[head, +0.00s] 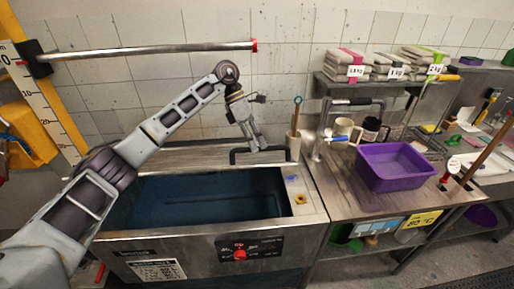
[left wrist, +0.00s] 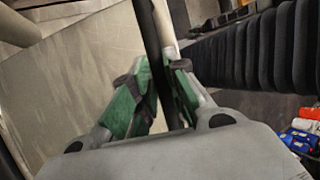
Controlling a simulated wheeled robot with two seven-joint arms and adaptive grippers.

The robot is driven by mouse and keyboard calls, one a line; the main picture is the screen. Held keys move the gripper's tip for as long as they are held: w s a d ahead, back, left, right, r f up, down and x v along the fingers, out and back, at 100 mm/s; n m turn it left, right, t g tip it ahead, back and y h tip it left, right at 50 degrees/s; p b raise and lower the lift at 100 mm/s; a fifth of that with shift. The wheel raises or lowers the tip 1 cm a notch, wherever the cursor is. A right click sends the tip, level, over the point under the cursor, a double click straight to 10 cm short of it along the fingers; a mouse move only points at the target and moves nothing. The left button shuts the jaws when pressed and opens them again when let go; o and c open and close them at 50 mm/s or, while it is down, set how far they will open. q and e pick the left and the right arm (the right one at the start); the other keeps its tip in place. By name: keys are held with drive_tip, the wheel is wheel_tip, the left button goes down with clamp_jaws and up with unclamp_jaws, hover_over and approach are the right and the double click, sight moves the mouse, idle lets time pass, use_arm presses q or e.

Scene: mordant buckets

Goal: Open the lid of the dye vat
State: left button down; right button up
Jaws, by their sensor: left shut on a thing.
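The dye vat (head: 170,246) is a steel tank at the left, with its dark blue inside showing through a wide opening. Its grey lid (head: 190,156) stands raised along the back of the opening; its exact tilt is hard to tell. A black bar handle (head: 236,157) is on the lid's edge. My left gripper (head: 254,146) reaches over the vat and is shut on this handle. In the left wrist view, the green-padded fingers (left wrist: 160,97) close around the dark handle bar (left wrist: 152,45). My right gripper is not in view.
A red-tipped rail (head: 150,50) runs along the wall above the vat. A beige container (head: 294,146) with a stick stands at the vat's back right. To the right, a steel counter holds a purple basin (head: 396,180) and mugs (head: 343,130). The vat front has a red knob (head: 240,254).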

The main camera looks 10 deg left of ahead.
use_arm(q)
drive_tip(key=shift+w+a+r+p, duration=0.25)
drive_tip(key=shift+w+r+p, duration=0.1)
drive_tip(key=shift+w+r, duration=0.25)
drive_tip(key=shift+w+a+r+g+p, duration=0.25)
drive_tip(key=shift+w+r+p, duration=0.1)
drive_tip(key=shift+w+r, duration=0.2)
drive_tip(key=shift+w+a+r+g+p, duration=0.1)
drive_tip(key=shift+w+r+g+p, duration=0.2)
drive_tip(key=shift+w+r, duration=0.2)
